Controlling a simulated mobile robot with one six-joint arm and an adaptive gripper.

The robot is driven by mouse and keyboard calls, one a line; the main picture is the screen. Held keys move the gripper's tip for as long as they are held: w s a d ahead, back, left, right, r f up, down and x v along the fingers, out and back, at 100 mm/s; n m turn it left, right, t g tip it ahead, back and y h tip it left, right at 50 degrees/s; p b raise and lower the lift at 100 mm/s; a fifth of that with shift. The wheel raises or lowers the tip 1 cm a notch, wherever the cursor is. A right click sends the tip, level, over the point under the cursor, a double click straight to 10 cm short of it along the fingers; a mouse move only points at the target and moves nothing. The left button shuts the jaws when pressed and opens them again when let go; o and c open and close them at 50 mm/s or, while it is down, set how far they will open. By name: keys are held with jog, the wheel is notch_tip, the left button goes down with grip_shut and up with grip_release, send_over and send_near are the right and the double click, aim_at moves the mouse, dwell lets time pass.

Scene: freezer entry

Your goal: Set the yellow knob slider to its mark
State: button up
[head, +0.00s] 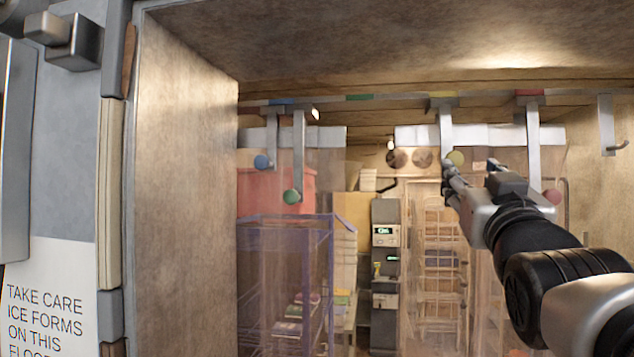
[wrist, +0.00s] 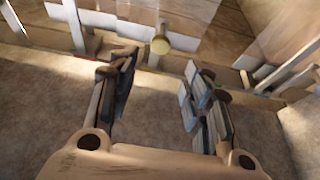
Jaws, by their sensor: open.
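The yellow knob (head: 455,158) hangs at the lower end of a grey metal slider bar (head: 446,128) from the rail across the doorway. The bar's top sits at the yellow mark (head: 443,95), as near as I can tell from this angle. My gripper (head: 470,170) is open, close to and just below the yellow knob in the head view. In the wrist view the yellow knob (wrist: 160,45) shows between and just beyond the tips of my open gripper (wrist: 158,66). I see no contact with it.
The blue knob (head: 262,161) and green knob (head: 292,196) hang close together at left. A green mark (head: 360,97) is farther right on the rail. The red knob (head: 553,196) hangs right of my gripper, below the red mark (head: 529,92). Clear strip curtains hang behind.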

jog(key=shift+s+a+f, duration=0.1)
jog(key=shift+s+f, duration=0.05)
jog(key=shift+s, duration=0.05)
dwell(0.3)
jog(key=s+a+f+g+y+b, duration=0.1)
jog(key=s+a+f+g+b, duration=0.2)
jog(key=f, duration=0.9)
jog(key=a+f+n+g+y+b, duration=0.15)
jog(key=f+b, duration=0.35)
jog(key=f, duration=0.8)
jog(key=s+a+f+g+y+b, duration=0.15)
jog(key=f+g+b, duration=0.25)
jog(key=f, duration=0.8)
jog(key=s+a+f+g+b, duration=0.2)
jog(key=s+f, duration=0.4)
jog(key=f, duration=0.4)
jog(key=s+a+f+n+g+y+b, duration=0.1)
jog(key=s+a+f+g+b, duration=0.2)
jog(key=f, duration=0.8)
jog(key=s+a+f+g+y+b, duration=0.1)
jog(key=s+f+b, duration=0.4)
jog(key=s+f, duration=0.5)
jog(key=a+f+g, duration=0.1)
jog(key=g, duration=0.1)
jog(key=shift+a+f+n+g, duration=0.2)
jog(key=shift+a+n+g, duration=0.05)
jog(key=shift+n+g, duration=0.1)
